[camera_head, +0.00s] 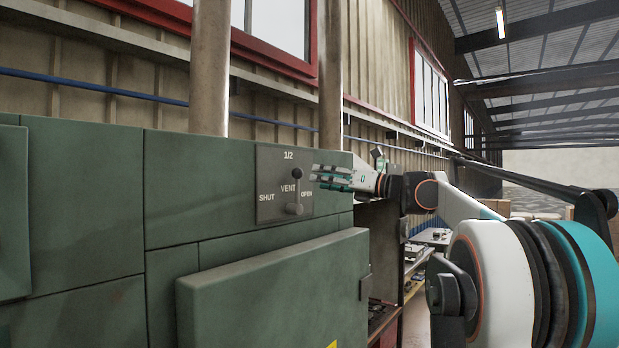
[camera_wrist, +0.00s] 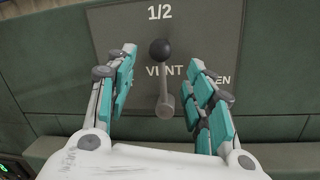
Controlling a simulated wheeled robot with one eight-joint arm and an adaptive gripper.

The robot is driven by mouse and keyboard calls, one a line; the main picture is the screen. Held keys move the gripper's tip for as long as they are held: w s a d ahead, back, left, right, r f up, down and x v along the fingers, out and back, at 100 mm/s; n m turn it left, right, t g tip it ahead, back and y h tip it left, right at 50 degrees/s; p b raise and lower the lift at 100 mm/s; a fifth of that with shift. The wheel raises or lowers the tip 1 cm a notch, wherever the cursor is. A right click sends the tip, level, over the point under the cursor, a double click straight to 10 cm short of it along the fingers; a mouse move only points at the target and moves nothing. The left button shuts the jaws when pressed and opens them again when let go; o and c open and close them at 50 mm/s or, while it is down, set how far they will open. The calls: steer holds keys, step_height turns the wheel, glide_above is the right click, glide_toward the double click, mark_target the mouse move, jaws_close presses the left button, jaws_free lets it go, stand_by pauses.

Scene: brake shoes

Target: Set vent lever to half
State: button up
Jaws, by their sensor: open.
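The vent lever (camera_head: 296,190) is on a dark plate (camera_head: 265,186) marked SHUT, 1/2 and OPEN, on the green cabinet. It stands almost straight up from its pivot, its black knob near the 1/2 mark. In the wrist view the lever (camera_wrist: 163,85) also points up below the 1/2 label. My gripper (camera_head: 318,178) is open, just right of the lever in the head view. In the wrist view my gripper's teal-padded fingers (camera_wrist: 163,66) are on either side of the lever, with a visible gap to each. I see no contact.
A green cabinet door (camera_head: 275,295) projects below the plate. Two upright pipes (camera_head: 210,65) rise behind the cabinet top. Shelves with items (camera_head: 415,260) stand right of the cabinet, beneath my arm. The plate's front is otherwise clear.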

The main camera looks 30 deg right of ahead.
steer(key=v, duration=0.3)
stand_by(0.5)
